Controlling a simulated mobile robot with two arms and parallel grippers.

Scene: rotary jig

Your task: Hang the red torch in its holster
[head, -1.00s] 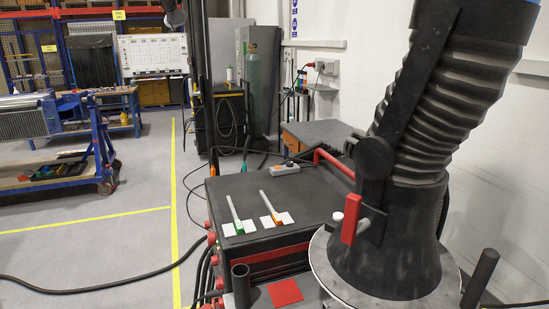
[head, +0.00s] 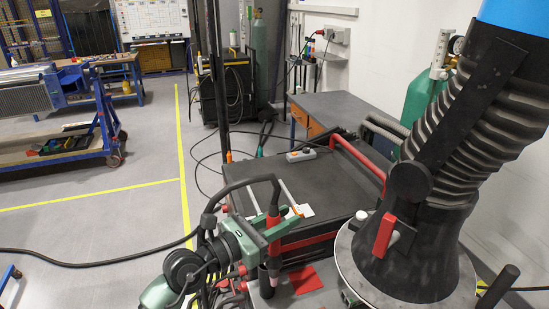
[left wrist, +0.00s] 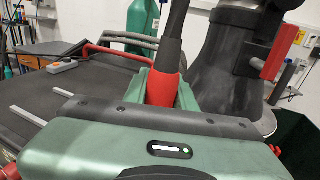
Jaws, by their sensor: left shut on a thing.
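My left gripper (head: 268,220) is shut on the red torch (head: 274,232) and holds it roughly upright. A black hose curves from the torch's top to the left. In the left wrist view the red torch handle (left wrist: 163,88) stands between the green fingers. A short black upright tube, which looks like the holster (head: 266,284), stands at the front left edge of the cart. The torch's lower end overlaps its top in the head view. I cannot tell whether the torch's tip is inside the tube or above it. My right gripper is not in view.
A red square pad (head: 305,279) lies right of the tube. A large black ribbed extraction arm (head: 420,190) with a red handle (head: 383,236) stands at the right.

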